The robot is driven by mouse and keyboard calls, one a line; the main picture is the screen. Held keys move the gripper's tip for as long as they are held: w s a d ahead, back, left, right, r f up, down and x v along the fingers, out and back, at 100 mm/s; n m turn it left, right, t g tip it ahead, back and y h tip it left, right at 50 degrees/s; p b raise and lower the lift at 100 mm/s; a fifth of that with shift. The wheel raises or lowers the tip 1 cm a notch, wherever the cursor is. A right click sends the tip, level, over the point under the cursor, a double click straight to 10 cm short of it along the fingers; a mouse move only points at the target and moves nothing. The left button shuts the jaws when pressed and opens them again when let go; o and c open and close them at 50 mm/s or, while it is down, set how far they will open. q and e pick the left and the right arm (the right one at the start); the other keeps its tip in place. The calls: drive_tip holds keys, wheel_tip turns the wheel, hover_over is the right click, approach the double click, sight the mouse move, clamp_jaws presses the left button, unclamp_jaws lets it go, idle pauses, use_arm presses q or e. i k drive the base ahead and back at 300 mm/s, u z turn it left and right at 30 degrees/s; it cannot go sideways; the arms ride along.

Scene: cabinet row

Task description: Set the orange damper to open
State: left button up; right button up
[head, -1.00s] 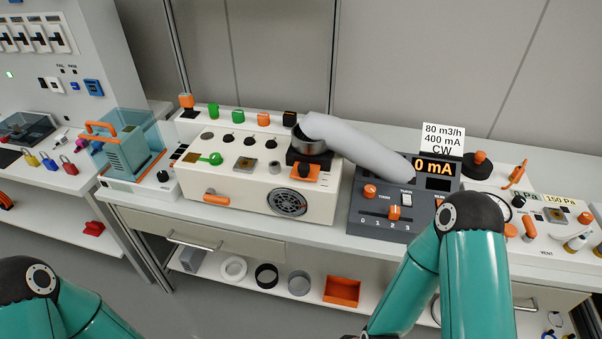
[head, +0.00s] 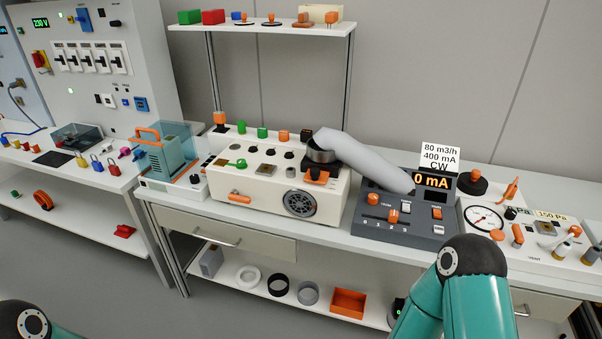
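A white blower box (head: 258,187) stands on the bench with a grey duct (head: 365,160) rising from a dark collar (head: 320,153) on its top right. An orange tab (head: 316,176) sits on a black block below the collar. Further right, an orange lever (head: 511,190) leans upward on a white instrument panel (head: 478,234). Which of these orange parts is the damper, and its setting, I cannot tell. Only joints of my two arms show, at the lower left corner and lower right. Neither gripper is in view.
A dark control unit (head: 405,218) with orange knobs and a "0 mA" display stands between box and panel. A clear-covered device (head: 165,157) is left of the box. A shelf (head: 262,29) stands behind; a lower shelf holds an orange tray (head: 348,302).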

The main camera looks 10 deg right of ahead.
sight(314, 174)
drive_tip(key=u, duration=0.1)
drive_tip(key=i, duration=1)
